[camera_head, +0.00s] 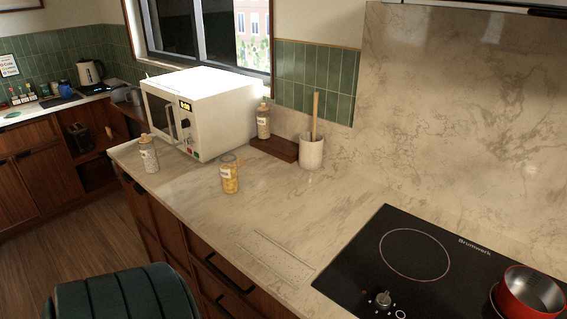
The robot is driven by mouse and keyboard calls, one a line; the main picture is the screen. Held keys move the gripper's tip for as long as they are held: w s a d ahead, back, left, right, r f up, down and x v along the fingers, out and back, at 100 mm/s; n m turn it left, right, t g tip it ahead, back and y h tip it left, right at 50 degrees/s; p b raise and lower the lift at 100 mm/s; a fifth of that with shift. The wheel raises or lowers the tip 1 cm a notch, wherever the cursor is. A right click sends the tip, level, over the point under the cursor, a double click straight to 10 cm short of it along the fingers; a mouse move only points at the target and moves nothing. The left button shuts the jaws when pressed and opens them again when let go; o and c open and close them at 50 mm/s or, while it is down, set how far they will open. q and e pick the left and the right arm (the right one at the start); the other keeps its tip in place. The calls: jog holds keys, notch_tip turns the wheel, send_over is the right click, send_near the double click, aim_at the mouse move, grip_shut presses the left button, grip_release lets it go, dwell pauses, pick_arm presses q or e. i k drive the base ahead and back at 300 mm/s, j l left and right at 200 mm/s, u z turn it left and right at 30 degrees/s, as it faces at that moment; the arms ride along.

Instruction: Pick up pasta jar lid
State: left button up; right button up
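A clear glass jar of yellow pasta (229,180) with a white label stands upright on the marble counter, in front of the microwave's right side. Its top looks pale and see-through. I cannot tell a separate lid on it or beside it at this size. Another labelled jar (149,158) with a brown stopper stands at the counter's left end. A third stoppered jar (263,126) stands on a dark wooden block near the wall. Neither of my grippers is in view.
A white microwave (203,105) stands behind the pasta jar. A pale crock (311,154) with a wooden utensil is to its right. A black cooktop (415,268) with a red pot (528,294) is at right. A dark green ribbed object (125,297) is at bottom left.

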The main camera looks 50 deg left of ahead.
aim_at(240, 162)
jog(key=u, duration=1.75)
jog(key=i+j+u, duration=0.1)
jog(key=i+j, duration=0.35)
jog(key=i, duration=0.1)
